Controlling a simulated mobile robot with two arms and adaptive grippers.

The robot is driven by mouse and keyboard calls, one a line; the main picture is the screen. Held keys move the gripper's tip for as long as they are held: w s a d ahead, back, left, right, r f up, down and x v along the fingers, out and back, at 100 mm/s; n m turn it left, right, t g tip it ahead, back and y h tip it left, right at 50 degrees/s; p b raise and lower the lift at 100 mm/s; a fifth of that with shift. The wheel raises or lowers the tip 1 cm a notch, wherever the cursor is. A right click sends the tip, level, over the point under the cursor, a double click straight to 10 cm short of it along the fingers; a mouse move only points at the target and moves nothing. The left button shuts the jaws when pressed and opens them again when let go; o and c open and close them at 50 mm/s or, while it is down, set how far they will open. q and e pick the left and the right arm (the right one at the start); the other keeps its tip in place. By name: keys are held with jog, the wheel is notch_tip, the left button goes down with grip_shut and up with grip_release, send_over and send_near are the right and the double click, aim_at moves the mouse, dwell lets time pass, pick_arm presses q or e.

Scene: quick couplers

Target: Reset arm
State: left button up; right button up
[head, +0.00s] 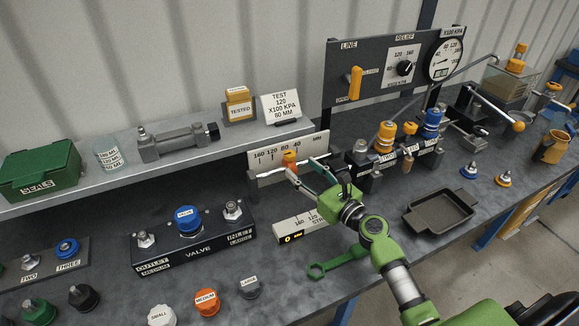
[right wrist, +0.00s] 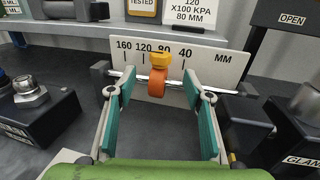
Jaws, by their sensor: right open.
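My right gripper (head: 310,174) reaches in from the lower right on a green arm, in front of the scale plate (head: 268,157) marked in MM. In the right wrist view its two teal fingers (right wrist: 159,66) are spread wide with nothing held between them. An orange slider (right wrist: 157,84) with a yellow knob sits on a metal rod before the scale plate (right wrist: 212,62), showing between the fingers. I cannot tell how far the fingertips are from it. The slider also shows in the head view (head: 289,159). My left gripper is not in view.
A valve block (head: 198,250) stands left of the arm. A green wrench (head: 338,262) lies close beside the forearm. A dark tray (head: 439,212) is to the right. The gauge panel (head: 374,68) and a row of couplers (head: 408,146) stand behind. Bare bench shows around the tray.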

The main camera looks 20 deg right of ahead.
jog(key=shift+v, duration=0.8)
jog(key=shift+w, duration=0.1)
